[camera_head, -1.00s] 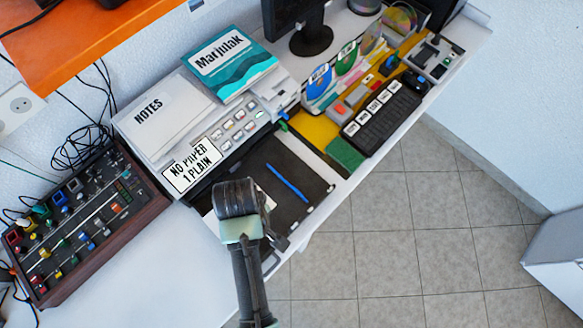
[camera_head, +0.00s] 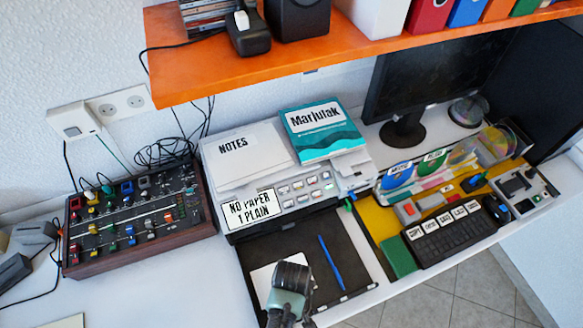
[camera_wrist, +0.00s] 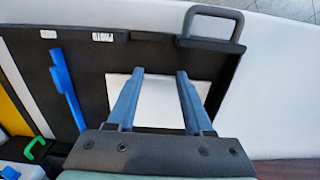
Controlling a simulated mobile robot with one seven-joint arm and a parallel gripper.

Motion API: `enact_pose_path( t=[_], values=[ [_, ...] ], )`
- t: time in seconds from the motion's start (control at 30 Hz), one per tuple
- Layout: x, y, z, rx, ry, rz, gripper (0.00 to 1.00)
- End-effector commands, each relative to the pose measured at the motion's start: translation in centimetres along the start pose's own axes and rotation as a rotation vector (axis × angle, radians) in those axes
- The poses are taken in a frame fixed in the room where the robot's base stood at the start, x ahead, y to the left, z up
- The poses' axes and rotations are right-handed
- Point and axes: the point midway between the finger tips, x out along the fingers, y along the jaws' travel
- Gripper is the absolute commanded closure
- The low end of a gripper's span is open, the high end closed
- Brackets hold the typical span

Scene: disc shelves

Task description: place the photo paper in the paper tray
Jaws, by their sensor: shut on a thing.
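The photo paper is a small white sheet (camera_head: 262,281) at the left part of the black paper tray (camera_head: 308,250), which extends from the printer (camera_head: 290,195). In the wrist view the sheet (camera_wrist: 160,98) shows between and around the two blue fingers of my gripper (camera_wrist: 160,74), over the dark tray floor (camera_wrist: 92,80). The fingers are apart and shut on the photo paper; whether it touches the tray floor I cannot tell. In the head view my wrist covers part of the sheet and hides the fingertips.
A blue strip (camera_head: 330,262) lies in the tray. A sign reading "NO PAPER 1 PLAIN" (camera_head: 252,208) is on the printer. A mixer panel (camera_head: 135,222) is left, a keyboard (camera_head: 450,232) right. An orange shelf (camera_head: 340,55) hangs above. The desk at front left is mostly clear.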

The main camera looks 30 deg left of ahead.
Motion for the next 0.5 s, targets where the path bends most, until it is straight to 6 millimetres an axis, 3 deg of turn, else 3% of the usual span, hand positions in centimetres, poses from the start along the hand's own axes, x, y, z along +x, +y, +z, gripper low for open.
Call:
enact_pose_path(
  t=[0.37, 0.4, 0.5],
  values=[
    [0.48, 0.01, -0.04, 0.000, 0.001, 0.000, 1.00],
    [0.46, 0.00, -0.03, 0.000, 0.001, 0.000, 0.45],
    [0.40, 0.00, -0.03, 0.000, 0.001, 0.000, 0.27]
  ],
)
